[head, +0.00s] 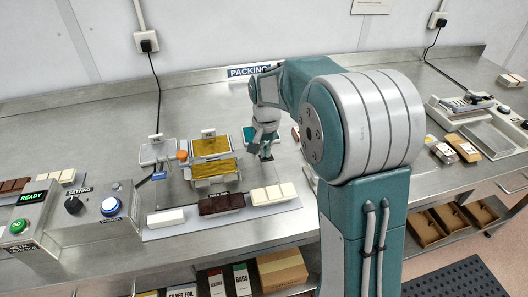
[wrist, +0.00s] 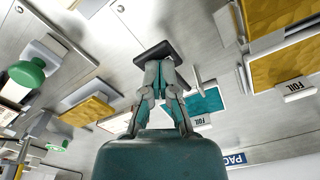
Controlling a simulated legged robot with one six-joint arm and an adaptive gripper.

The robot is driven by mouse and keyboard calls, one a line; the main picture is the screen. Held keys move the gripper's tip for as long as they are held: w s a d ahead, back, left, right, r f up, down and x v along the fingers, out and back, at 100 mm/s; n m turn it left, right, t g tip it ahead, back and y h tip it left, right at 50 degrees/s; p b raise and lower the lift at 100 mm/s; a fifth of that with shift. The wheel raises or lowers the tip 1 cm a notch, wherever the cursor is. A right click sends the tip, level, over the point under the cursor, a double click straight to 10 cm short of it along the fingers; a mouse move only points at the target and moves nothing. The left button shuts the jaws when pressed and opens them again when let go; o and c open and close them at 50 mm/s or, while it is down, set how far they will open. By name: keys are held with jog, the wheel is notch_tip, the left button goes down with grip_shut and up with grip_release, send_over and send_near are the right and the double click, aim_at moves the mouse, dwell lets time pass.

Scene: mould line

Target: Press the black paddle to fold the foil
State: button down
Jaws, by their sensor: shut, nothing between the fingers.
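The black paddle (wrist: 157,52) is a small dark flat plate right at my fingertips in the wrist view. In the head view it is a small dark patch by the fingertips. My gripper (head: 266,153) points down over the bench, shut and empty; its closed fingers (wrist: 160,66) overlap the paddle, and I cannot tell whether they press on it. Gold foil (head: 210,168) lies on a metal folding station left of my gripper. A teal foil sheet (wrist: 206,103) lies beside the fingers and partly shows behind my gripper in the head view (head: 249,134).
An orange knob (head: 182,155) stands at the gold station's left. A tray (head: 165,234) with white and dark bars lies in front. A green knob (wrist: 26,72) stands at another station with gold foil (wrist: 86,110). My arm hides the bench's middle right.

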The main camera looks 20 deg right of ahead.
jog(key=shift+r, duration=3.05)
jog(key=shift+s+r, duration=0.2)
jog(key=s+r+n+t, duration=0.2)
jog(key=s+r, duration=0.1)
jog(key=s, duration=0.4)
jog(key=s+r+n+t, duration=0.1)
jog(key=s+r, duration=0.3)
jog(key=s, duration=0.3)
jog(key=s+f+n+t, duration=0.2)
jog(key=s+n, duration=0.1)
jog(key=s, duration=0.8)
jog(key=shift+s+f+t, duration=0.15)
jog(key=shift+s+t, duration=0.15)
jog(key=shift+s, duration=0.05)
